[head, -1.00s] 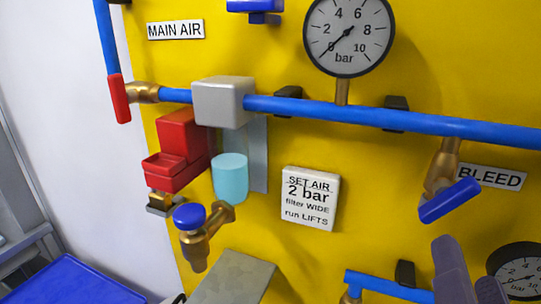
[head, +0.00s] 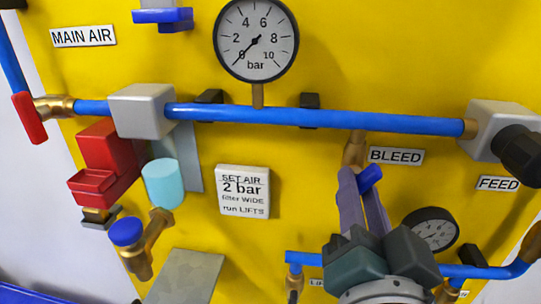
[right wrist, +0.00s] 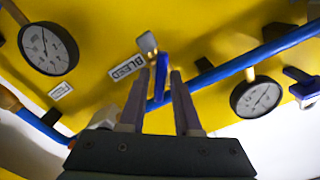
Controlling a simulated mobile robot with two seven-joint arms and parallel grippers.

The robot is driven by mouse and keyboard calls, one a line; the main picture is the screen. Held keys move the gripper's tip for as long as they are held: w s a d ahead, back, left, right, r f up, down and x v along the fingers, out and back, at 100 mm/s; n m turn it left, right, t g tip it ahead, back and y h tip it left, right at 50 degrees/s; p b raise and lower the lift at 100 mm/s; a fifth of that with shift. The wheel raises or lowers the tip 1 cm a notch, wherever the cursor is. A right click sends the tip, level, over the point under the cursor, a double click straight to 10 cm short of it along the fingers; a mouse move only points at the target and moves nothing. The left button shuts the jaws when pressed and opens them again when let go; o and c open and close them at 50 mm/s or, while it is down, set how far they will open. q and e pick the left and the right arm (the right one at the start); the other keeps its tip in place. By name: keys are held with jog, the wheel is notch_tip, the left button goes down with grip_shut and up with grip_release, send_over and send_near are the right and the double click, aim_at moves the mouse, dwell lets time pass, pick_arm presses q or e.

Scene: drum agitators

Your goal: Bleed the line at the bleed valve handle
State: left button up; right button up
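The bleed valve handle (head: 370,178) is a blue lever on a brass valve (head: 354,150) under the blue pipe, beside the BLEED label (head: 396,156). My right gripper (head: 358,178) is at the handle, its two long grey-purple fingers apart and pointing up at it. The fingers hide part of the handle in the head view. In the right wrist view the handle (right wrist: 161,72) shows between the two fingertips (right wrist: 160,74), with a gap on each side. I cannot tell whether a finger touches it. My left gripper is not in view.
A pressure gauge (head: 256,40) reads near 0 bar above the blue pipe (head: 290,117). A smaller gauge (head: 430,232) sits just right of my right gripper. A grey block with a black knob (head: 519,148) is at the right, by the FEED label (head: 498,184).

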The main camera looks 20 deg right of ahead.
grip_shut()
dwell(0.5)
jog(key=m+b, duration=0.2)
jog(key=m, duration=0.8)
jog(key=shift+m+b, duration=0.3)
jog(key=shift+b, duration=0.05)
jog(key=shift+m, duration=0.3)
jog(key=shift+o, duration=1.5)
grip_release()
jog(key=shift+s+a, duration=0.1)
